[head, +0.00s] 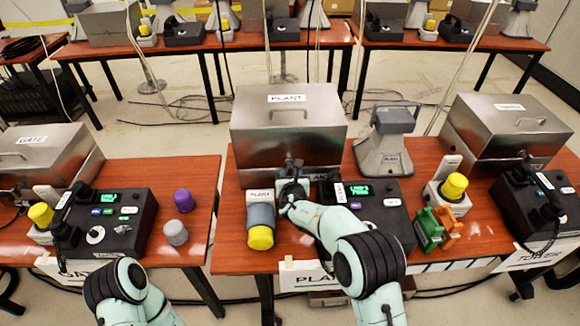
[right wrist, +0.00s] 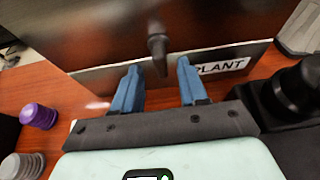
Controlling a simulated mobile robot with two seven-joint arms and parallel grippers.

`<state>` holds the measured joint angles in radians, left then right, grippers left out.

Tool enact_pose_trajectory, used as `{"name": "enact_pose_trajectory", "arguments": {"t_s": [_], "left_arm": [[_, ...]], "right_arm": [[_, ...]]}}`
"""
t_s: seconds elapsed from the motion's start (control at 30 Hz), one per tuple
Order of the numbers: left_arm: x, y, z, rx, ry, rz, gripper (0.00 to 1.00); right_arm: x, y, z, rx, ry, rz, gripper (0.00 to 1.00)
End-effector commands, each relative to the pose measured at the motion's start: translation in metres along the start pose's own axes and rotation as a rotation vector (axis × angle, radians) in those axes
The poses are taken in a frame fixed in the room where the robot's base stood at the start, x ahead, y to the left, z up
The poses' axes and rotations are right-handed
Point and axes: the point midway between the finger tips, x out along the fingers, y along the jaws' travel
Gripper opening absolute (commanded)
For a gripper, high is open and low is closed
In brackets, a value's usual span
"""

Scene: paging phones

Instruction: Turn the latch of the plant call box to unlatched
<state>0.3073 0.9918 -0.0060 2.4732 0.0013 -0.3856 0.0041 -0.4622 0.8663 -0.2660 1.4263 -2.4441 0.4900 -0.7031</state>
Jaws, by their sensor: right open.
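The plant call box (head: 285,135) is a steel box with a sloped lid and a PLANT label, at the middle of the centre table. Its front face (right wrist: 100,45) fills the upper part of the right wrist view. The dark latch (right wrist: 157,45) stands out from this face, its lever roughly upright in that view. My right gripper (head: 292,183) is at the box's lower front. In the right wrist view its blue fingers (right wrist: 157,84) are apart and empty, with the latch just beyond and between them, apparently untouched. My left arm shows at lower left; its gripper is out of view.
Bare tabletop shows at the front left.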

Motion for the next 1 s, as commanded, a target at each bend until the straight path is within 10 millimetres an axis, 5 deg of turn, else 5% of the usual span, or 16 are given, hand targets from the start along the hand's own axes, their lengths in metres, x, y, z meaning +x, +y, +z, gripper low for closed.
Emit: {"name": "enact_pose_trajectory", "arguments": {"t_s": [0.3,0.67,0.8,1.0], "left_arm": [[-0.022,0.011,-0.010,0.006,0.015,0.005,0.43],[-0.023,0.012,-0.010,0.006,0.016,0.006,0.43],[-0.023,0.012,-0.010,0.006,0.016,0.006,0.43],[-0.022,0.011,-0.010,0.005,0.015,0.005,0.43]], "right_arm": [[0.038,0.000,0.002,0.000,-0.001,-0.001,0.43],[0.042,0.000,0.000,0.001,0.001,0.000,0.43],[0.042,0.000,0.000,0.001,0.000,0.000,0.04],[0.042,0.000,0.000,0.004,0.000,0.001,0.00]]}}
